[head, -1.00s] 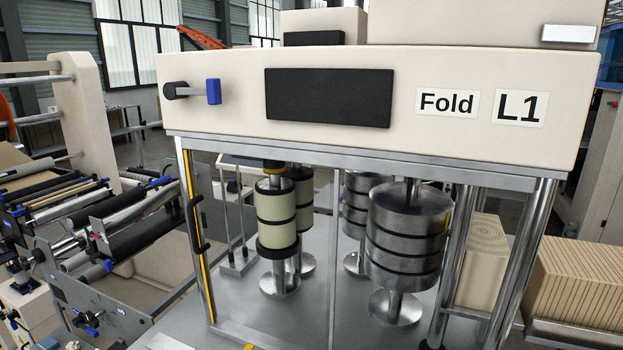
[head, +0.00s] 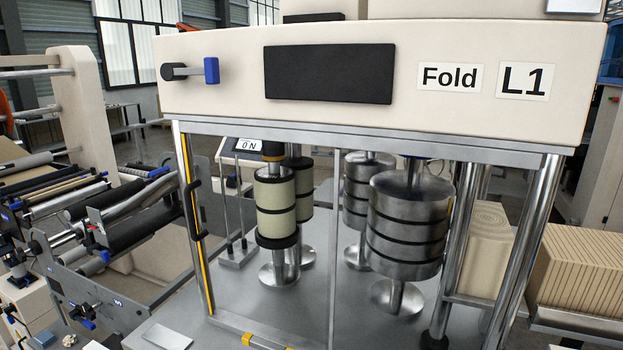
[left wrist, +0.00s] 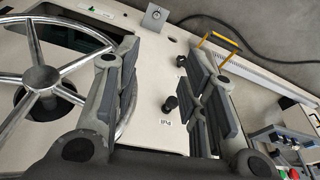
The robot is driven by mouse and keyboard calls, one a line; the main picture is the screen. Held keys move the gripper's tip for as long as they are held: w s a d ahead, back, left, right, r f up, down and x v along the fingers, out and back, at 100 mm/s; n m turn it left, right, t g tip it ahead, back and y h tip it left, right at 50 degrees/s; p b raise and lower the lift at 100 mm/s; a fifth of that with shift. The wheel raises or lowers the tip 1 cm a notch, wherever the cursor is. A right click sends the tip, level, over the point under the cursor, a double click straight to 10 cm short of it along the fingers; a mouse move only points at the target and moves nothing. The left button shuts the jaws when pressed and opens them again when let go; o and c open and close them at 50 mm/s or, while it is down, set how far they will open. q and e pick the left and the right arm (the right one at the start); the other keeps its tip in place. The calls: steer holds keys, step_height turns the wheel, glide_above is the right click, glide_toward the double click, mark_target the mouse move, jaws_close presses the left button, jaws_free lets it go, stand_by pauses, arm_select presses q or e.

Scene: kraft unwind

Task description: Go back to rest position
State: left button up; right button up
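My left gripper (left wrist: 160,80) shows only in the left wrist view. Its two dark grey fingers stand well apart with nothing held between them. A black knob (left wrist: 170,102) on a pale panel (left wrist: 152,60) shows in the gap between the fingers, beside a label that seems to read "Pull". I cannot tell how far the fingers are from the panel. My right gripper is in neither view, and no arm of mine shows in the head view.
A machine housing marked "Fold L1" (head: 230,110) stands ahead, with metal rollers (head: 405,225) below it. A roller stand (head: 80,120) is at left, and stacked kraft packs (head: 580,270) at right. A chrome handwheel (left wrist: 42,75) sits left of my left gripper.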

arm_select(q)
steer(key=s+f+b, duration=0.2)
steer(key=s+f, duration=0.1)
steer(key=f, duration=0.7)
steer(key=s+f+b, duration=0.2)
steer(key=s+f, duration=0.1)
steer(key=f, duration=0.6)
steer(key=s+a+f+g+b, duration=0.1)
steer(key=s+a+f+b, duration=0.2)
steer(key=s+f, duration=1)
steer(key=shift+a+f+g, duration=0.15)
steer(key=shift+f+g, duration=0.25)
steer(key=shift+f, duration=0.35)
